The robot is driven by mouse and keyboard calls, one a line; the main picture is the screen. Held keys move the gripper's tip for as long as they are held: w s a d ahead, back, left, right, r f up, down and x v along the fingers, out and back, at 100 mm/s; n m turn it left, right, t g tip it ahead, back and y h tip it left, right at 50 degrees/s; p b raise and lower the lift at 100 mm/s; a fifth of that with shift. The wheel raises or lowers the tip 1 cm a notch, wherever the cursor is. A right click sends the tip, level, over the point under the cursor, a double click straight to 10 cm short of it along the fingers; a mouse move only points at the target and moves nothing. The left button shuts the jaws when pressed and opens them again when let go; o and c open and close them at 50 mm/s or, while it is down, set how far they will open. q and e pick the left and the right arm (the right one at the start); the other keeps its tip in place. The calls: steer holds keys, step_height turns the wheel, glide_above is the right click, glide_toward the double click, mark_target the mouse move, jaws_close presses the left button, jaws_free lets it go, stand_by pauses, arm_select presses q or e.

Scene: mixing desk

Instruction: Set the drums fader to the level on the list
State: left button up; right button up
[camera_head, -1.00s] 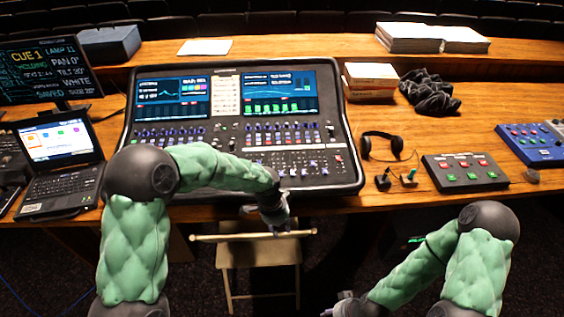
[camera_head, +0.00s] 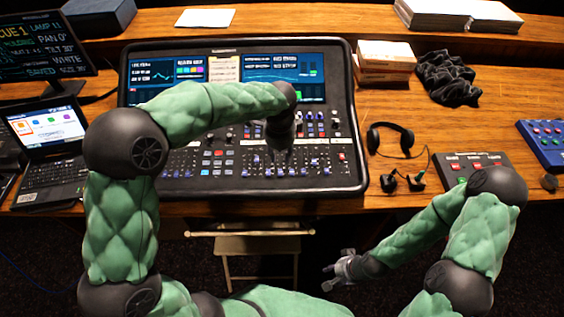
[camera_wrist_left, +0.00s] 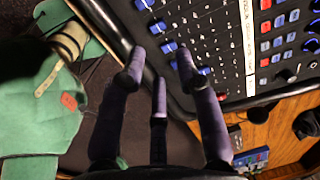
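The mixing desk (camera_head: 345,130) stands on the wooden table, with a row of faders (camera_head: 245,172) along its front part. A pale printed sheet (camera_head: 225,70) lies between its two screens; its text is too small to read. My left gripper (camera_head: 281,150) is over the desk's front part, mostly hidden by its wrist. In the left wrist view its three dark fingers (camera_wrist_left: 160,65) are spread with nothing between them, near several blue fader caps (camera_wrist_left: 168,46). I cannot tell which fader is the drums one. My right gripper (camera_head: 337,270) is open and empty, below the table's front edge.
A laptop (camera_head: 50,140) and a dark monitor (camera_head: 45,50) stand left of the desk. Headphones (camera_head: 390,135), a small button box (camera_head: 465,162), books (camera_head: 385,60) and a black cloth (camera_head: 447,78) lie right of it. A folding chair (camera_head: 250,250) stands in front.

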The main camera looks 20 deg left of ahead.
mark_target(280, 172)
arm_select(q)
steer(key=f, duration=0.3)
steer(key=f+b, duration=0.1)
steer(key=f, duration=0.2)
steer(key=f+b, duration=0.1)
steer(key=f, duration=0.3)
steer(key=shift+w+a, duration=0.15)
steer(key=shift+w, duration=0.25)
jaws_close()
